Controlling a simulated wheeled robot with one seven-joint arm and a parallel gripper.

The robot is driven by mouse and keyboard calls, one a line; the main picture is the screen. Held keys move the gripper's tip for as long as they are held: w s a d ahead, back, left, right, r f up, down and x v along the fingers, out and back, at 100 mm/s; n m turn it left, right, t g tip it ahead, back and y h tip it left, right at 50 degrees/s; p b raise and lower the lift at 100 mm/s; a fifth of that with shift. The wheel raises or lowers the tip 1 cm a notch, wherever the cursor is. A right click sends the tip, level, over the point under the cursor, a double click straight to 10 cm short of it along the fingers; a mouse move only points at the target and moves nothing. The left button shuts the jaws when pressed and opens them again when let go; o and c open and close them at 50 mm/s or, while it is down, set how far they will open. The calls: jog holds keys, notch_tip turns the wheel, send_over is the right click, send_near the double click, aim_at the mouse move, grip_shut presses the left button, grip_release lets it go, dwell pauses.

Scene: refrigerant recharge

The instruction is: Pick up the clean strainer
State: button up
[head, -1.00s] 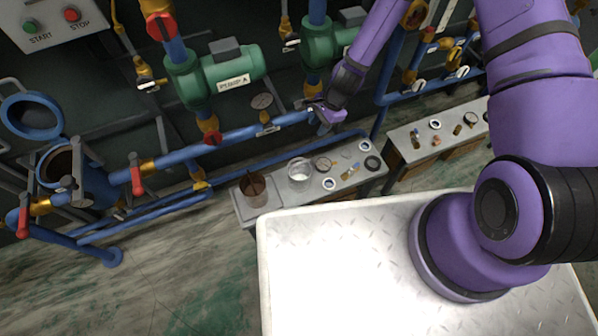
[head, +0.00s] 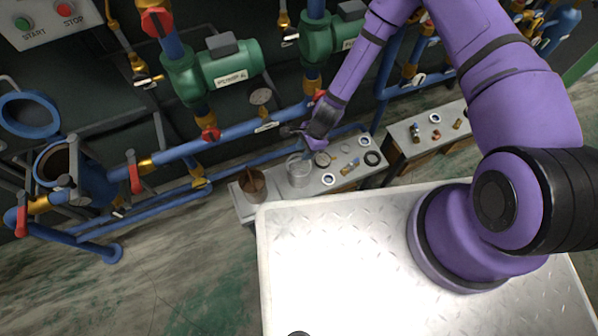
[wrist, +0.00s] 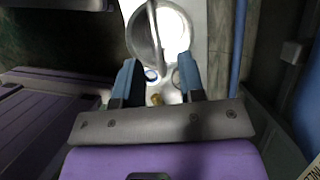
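The clean strainer (head: 298,172) is a light metal basket standing on the small grey bench (head: 243,207), left of middle. In the wrist view the strainer (wrist: 172,28) shows at the top as a bright round mouth with a handle arching over it. A brown, dirty strainer (head: 252,184) stands to its left. My gripper (head: 306,147) is just above and behind the clean strainer in the head view. In the wrist view its two blue fingers (wrist: 157,76) are apart with nothing between them, short of the strainer. The fingertips are hard to make out in the head view.
Rings and small fittings lie right of the strainer, including a black ring (head: 372,158). A second bench (head: 400,146) with parts stands further right. A blue pipe (head: 240,132) runs behind the bench. An open blue housing (head: 60,165) is at left.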

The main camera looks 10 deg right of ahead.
jog(key=x, duration=0.4)
jog(key=shift+s+a+f, duration=0.25)
jog(key=shift+a, duration=0.1)
jog(key=shift+c, duration=0.5)
grip_shut()
